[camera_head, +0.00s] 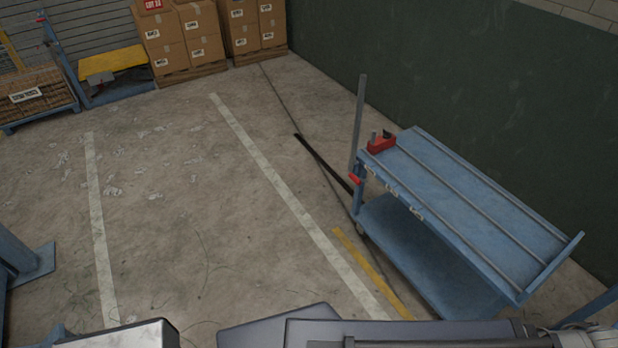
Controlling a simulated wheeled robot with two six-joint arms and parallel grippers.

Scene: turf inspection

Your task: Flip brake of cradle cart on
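A blue two-deck cart (465,205) with rails along its top stands at the right, beside the dark green wall. A grey upright post (359,120) rises at its far left end, and a black bar (323,163) slopes down from there to the floor. A small red lever or handle (355,179) sits low on that end. A red block with a dark knob (381,144) sits on the top deck's corner. I cannot tell from here which red part is the brake or how it is set. Neither of my grippers is in view.
Stacked cardboard boxes (184,40) stand on pallets at the back. White floor lines (262,160) and a yellow strip (372,273) mark open concrete left of the cart.

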